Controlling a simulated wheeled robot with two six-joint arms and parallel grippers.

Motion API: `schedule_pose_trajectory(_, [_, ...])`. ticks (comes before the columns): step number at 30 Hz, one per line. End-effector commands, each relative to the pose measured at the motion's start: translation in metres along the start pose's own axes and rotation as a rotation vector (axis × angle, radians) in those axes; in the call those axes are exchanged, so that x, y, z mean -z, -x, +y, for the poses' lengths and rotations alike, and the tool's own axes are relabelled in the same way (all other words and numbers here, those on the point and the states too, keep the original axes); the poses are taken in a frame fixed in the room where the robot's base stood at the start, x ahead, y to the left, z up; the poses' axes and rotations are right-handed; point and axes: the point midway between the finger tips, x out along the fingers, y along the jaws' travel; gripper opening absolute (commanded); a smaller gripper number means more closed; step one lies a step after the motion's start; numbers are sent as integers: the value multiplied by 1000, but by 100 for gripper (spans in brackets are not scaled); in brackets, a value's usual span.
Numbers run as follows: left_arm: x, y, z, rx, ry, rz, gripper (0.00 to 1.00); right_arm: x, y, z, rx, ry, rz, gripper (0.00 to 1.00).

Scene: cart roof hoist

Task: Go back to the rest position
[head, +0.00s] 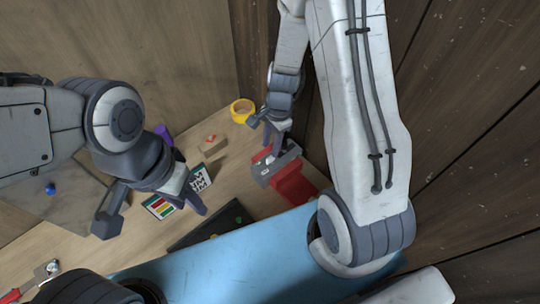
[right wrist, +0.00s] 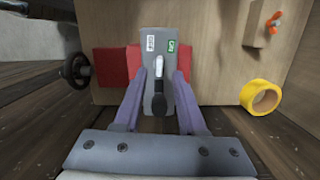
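My left gripper (head: 150,217) hangs over the table in the head view, its two fingers spread wide with nothing visible between them. My right gripper (head: 266,138) is at the far right part of the table, close to a grey switch box (head: 278,168) on a red block (head: 293,186). In the right wrist view its fingers (right wrist: 160,88) stand apart, on either side of the grey box (right wrist: 161,45). A lever with a black grip (right wrist: 159,103) points from the box towards me between the fingers. I cannot tell whether the fingers touch the box.
A yellow tape roll (head: 242,110), a wooden block with an orange part (head: 212,144), a checkered card (head: 202,178) and a colour-striped card (head: 160,206) lie on the table (head: 120,240). A dark tray (head: 195,236) and a blue surface (head: 225,268) are nearer. Wooden walls stand behind.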

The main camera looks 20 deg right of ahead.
Motion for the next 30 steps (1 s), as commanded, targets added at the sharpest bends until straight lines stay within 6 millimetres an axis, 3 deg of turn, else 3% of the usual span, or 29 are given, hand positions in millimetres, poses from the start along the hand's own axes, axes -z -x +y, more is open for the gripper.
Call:
schedule_pose_trajectory(1, [1,12,1,0,1,0,40,-2,13,0,0,0,0,40])
schedule_pose_trajectory(4, [1,20,1,0,2,0,40,-3,20,0,0,0,0,40])
schedule_pose_trajectory(22, [1,15,1,0,2,0,40,-6,18,-1,1,21,0,40])
schedule_pose_trajectory(26, [0,-4,0,0,3,0,40,-32,21,-2,8,203,1,40])
schedule_pose_trajectory(30, [-2,-40,-3,0,4,0,40,-90,30,12,11,621,4,40])
